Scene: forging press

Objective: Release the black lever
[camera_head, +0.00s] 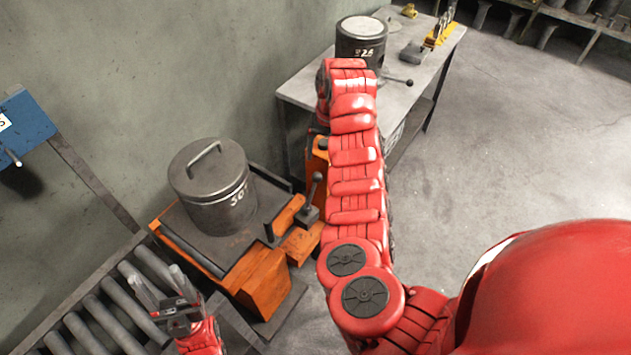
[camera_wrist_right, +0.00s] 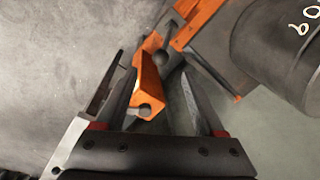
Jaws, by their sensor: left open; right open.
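A black lever (camera_head: 314,189) with a ball knob stands upright on a dark bracket at the right side of the orange stand. In the right wrist view, a dark ball knob (camera_wrist_right: 160,57), seemingly this lever's, shows beyond the fingertips, beside an orange part. My right gripper (camera_wrist_right: 156,76) is open, its fingers spread on either side of the orange part, with nothing clearly held. In the head view my right arm hides that gripper. My left gripper (camera_head: 155,279) is open and empty above the rollers, away from the lever.
A dark lidded canister (camera_head: 215,190) marked with white figures sits on the orange stand (camera_head: 262,290). A roller conveyor (camera_head: 95,320) lies at lower left. A grey workbench (camera_head: 300,90) holds another canister (camera_head: 361,42) and a second dark handle (camera_head: 398,81). The floor at right is clear.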

